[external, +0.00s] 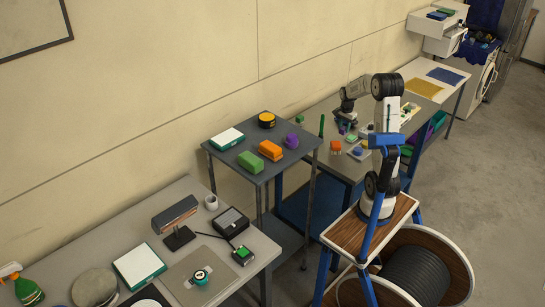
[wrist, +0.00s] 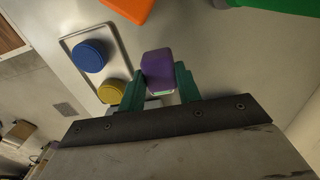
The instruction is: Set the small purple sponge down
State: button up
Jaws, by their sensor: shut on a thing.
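The small purple sponge (wrist: 157,64) is held between the two teal fingers of my gripper (wrist: 159,86) in the wrist view. Its far end sticks out past the fingertips. In the external view my gripper (external: 347,128) points down over the long grey table behind my base, and the sponge is too small there to make out clearly. The sponge is beside a pale tray (wrist: 74,42) that holds a blue round thing (wrist: 90,55) and a yellow round thing (wrist: 111,92). I cannot tell whether the sponge touches the table.
An orange block (wrist: 129,8) and a green thing (wrist: 272,5) lie beyond the sponge. A small dark table (external: 225,157) to the left carries green and orange blocks and another purple thing (external: 291,140). Bare tabletop shows right of the sponge in the wrist view.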

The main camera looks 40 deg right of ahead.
jog(key=w+d, duration=0.1)
jog(key=w, duration=0.3)
jog(key=w+d+f, duration=0.1)
jog(key=w, duration=0.3)
jog(key=w+d, duration=0.2)
jog(key=w, duration=0.3)
jog(key=shift+f, duration=0.4)
jog(key=w+d, duration=0.2)
jog(key=w, duration=0.2)
jog(key=w+d+f, duration=0.1)
jog(key=w+d, duration=0.1)
jog(key=w, duration=0.3)
jog(key=w+d, duration=0.2)
jog(key=w, duration=0.3)
jog(key=shift+w+d+f, duration=0.1)
jog(key=shift+d+f, duration=0.05)
jog(key=shift+f, duration=1.8)
jog(key=shift+f, duration=0.15)
jog(key=o, duration=0.9)
jog(key=shift+o, duration=0.2)
